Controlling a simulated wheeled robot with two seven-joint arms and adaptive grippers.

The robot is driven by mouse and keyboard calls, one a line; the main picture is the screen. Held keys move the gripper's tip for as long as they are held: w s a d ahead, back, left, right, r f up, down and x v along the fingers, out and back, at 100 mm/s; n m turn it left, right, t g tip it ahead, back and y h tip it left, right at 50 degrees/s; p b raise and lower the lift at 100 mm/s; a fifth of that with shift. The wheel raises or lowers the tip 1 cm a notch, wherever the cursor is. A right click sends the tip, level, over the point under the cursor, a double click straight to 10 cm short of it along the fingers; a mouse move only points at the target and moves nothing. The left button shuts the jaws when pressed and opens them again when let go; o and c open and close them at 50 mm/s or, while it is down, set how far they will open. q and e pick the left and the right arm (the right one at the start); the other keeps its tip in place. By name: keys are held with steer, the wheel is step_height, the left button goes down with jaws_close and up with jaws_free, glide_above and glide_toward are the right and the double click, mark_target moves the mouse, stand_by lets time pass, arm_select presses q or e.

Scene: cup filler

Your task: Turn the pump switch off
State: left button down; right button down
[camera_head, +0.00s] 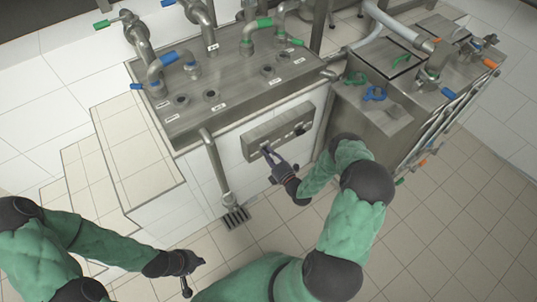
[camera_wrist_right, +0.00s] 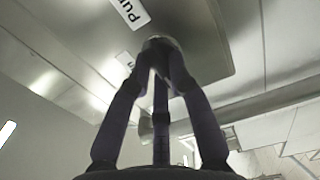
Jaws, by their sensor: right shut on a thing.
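The steel control panel (camera_head: 287,120) is fixed to the front of the machine, with several small dark controls along it. My right gripper (camera_head: 268,150) reaches its left end.
A second steel unit (camera_head: 375,115) stands close on the right. A vertical pipe (camera_head: 215,165) runs down left of the panel to a floor drain (camera_head: 236,217). The tiled floor in front is clear.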

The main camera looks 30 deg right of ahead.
steer(key=c, duration=1.1)
jaws_free()
steer(key=shift+c, duration=0.2)
steer(key=s, duration=1.2)
steer(key=shift+d, duration=0.4)
steer(key=w+a+f+m+g+y+p, duration=0.2)
steer(key=a+f+m+g+p, duration=0.1)
steer(key=a+m+g, duration=0.75)
steer(key=s+a+r+m+g+p, duration=0.1)
steer(key=s+a+r+m+g, duration=0.1)
steer(key=s+a+m, duration=0.3)
steer(key=s+a+r+m+g+p, duration=0.1)
steer(key=s+a+r+m+g, duration=0.2)
steer(key=s+a+m+g, duration=0.2)
steer(key=s+a, duration=0.2)
steer(key=s, duration=0.2)
steer(key=shift+s+a+r+m+y, duration=0.2)
steer(key=shift+s+a+m+y, duration=0.1)
steer(key=shift+s+m+y, duration=0.1)
steer(key=shift+s, duration=0.15)
steer(key=shift+c, duration=0.3)
